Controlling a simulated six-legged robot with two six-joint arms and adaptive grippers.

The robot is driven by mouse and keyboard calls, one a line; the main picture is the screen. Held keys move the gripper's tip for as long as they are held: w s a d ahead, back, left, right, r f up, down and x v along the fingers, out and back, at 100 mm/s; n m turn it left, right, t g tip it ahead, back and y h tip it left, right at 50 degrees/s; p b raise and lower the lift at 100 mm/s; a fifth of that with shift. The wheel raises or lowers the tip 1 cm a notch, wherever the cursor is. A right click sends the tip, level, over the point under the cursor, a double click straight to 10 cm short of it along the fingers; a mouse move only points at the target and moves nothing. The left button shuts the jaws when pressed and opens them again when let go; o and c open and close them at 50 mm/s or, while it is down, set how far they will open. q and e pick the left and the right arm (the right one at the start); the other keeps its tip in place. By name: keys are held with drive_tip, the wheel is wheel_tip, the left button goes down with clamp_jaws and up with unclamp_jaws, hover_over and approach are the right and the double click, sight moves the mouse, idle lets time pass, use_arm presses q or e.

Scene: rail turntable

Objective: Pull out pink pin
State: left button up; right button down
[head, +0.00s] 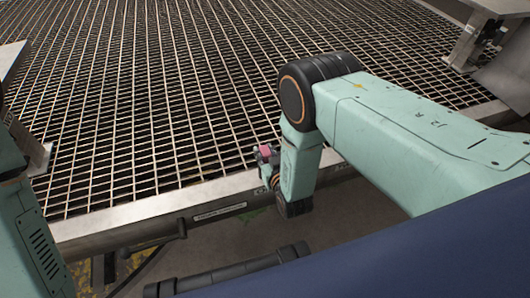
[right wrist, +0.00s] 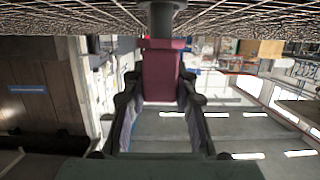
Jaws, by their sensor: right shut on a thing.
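The pink pin (head: 266,150) shows as a small pink piece at the front edge of the metal grating. In the right wrist view the pin (right wrist: 162,77) is a dark pink block between the two fingers, with a grey round part above it next to the grating. My right gripper (head: 268,168) is shut on the pin; its fingers (right wrist: 160,108) lie along both sides of the block. My arm hides much of the gripper in the head view. How far the pin sits in its seat is hidden. My left gripper is out of view.
A wide metal grating (head: 150,100) fills the far area, with a metal edge beam (head: 130,217) along its front. A metal bracket (head: 468,38) stands at the upper right. The floor below the beam is partly open.

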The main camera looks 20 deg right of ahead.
drive_tip(key=shift+r+p, duration=2.1)
drive_tip(key=shift+r, duration=0.4)
drive_tip(key=shift+r+p, duration=2.25)
drive_tip(key=shift+r, duration=0.3)
